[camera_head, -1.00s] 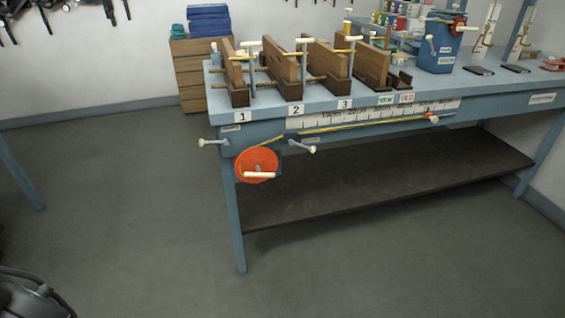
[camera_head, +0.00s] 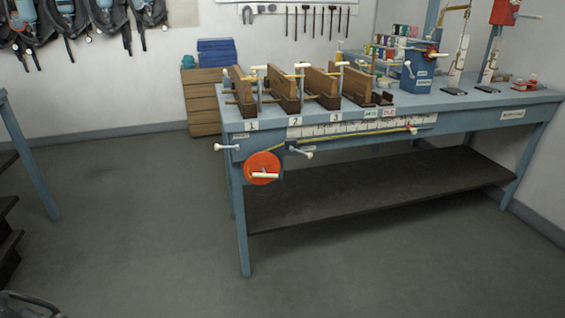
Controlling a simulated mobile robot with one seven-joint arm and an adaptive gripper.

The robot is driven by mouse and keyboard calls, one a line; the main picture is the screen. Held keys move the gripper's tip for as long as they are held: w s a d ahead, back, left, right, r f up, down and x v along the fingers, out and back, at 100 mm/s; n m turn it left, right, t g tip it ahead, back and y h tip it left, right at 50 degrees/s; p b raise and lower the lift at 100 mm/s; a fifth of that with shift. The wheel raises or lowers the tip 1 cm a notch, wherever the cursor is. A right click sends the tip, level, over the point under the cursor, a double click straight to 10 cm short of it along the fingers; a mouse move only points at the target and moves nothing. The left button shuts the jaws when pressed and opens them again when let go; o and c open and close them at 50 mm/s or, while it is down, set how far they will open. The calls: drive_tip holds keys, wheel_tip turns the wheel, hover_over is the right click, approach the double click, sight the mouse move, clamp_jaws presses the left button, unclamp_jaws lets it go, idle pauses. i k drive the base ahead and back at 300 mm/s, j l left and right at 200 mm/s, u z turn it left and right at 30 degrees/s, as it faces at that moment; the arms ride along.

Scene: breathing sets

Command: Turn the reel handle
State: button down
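The orange-red reel (camera_head: 262,167) is mounted on the front left of the blue workbench (camera_head: 480,123). Its pale reel handle (camera_head: 265,176) lies roughly level across the lower part of the disc. A yellow line runs from the reel to the right along a white ruled scale (camera_head: 350,126). My gripper is not clearly in view. A dark rounded part shows at the bottom left corner, and I cannot tell whether it is part of my arm.
Two pale-tipped levers, left (camera_head: 226,147) and right (camera_head: 301,152), stick out near the reel. Wooden clamps (camera_head: 285,85) stand on the bench top. A dark lower shelf (camera_head: 380,190) spans the bench legs. The grey floor (camera_head: 150,220) in front is clear.

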sight(263, 174)
drive_tip(key=i+l, duration=0.8)
drive_tip(key=l+z, duration=0.05)
drive_tip(key=l, duration=0.05)
